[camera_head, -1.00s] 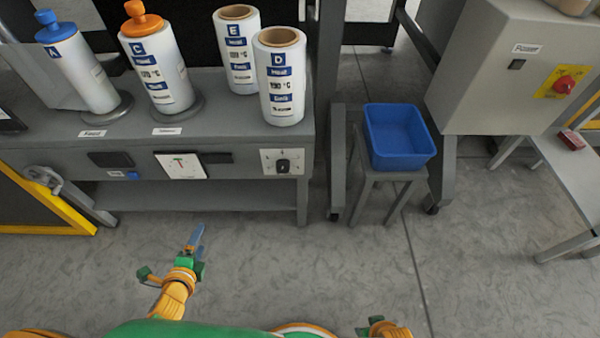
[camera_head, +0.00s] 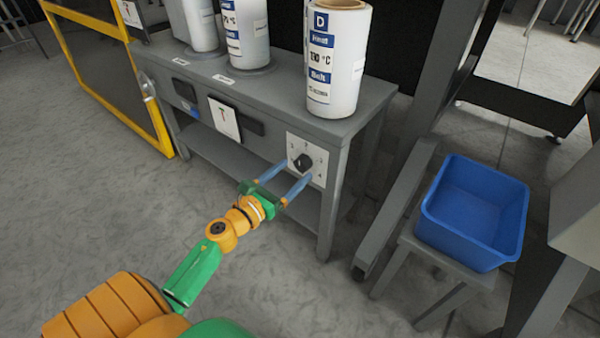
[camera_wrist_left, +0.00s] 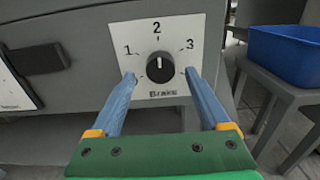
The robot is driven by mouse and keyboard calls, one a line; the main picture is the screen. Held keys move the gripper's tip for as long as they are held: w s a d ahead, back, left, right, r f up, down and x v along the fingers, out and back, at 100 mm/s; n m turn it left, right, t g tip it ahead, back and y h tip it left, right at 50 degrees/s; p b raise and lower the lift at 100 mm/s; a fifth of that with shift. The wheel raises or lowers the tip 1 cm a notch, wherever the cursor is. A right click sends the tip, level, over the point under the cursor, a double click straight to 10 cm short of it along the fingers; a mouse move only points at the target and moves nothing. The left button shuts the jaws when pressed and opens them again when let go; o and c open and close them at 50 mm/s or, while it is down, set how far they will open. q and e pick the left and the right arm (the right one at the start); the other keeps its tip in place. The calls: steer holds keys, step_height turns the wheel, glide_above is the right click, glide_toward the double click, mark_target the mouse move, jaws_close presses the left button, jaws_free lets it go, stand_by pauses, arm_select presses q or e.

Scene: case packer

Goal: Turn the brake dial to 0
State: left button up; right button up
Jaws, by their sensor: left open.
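The brake dial (camera_head: 303,161) is a black round knob on a white plate (camera_head: 318,154) on the front of the grey bench. In the left wrist view the dial (camera_wrist_left: 160,67) has a light pointer line that points up towards the 2. The plate (camera_wrist_left: 205,30) reads 1, 2, 3 and "Brake"; no 0 can be made out. My left gripper (camera_head: 296,170) is open, its blue fingers reaching towards the plate. In the left wrist view its fingertips (camera_wrist_left: 160,75) stand left and right of the dial, with gaps to it. My right gripper is not in view.
White rolls (camera_head: 338,60) stand on the bench (camera_head: 355,118) above the dial. A blue bin (camera_head: 470,215) sits on a grey stool to the right. A dark handle (camera_wrist_left: 40,62) is left of the plate. Floor is clear before the bench.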

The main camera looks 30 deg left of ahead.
arm_select(q)
steer(key=shift+w+d, duration=0.1)
steer(key=shift+w, duration=0.8)
jaws_close()
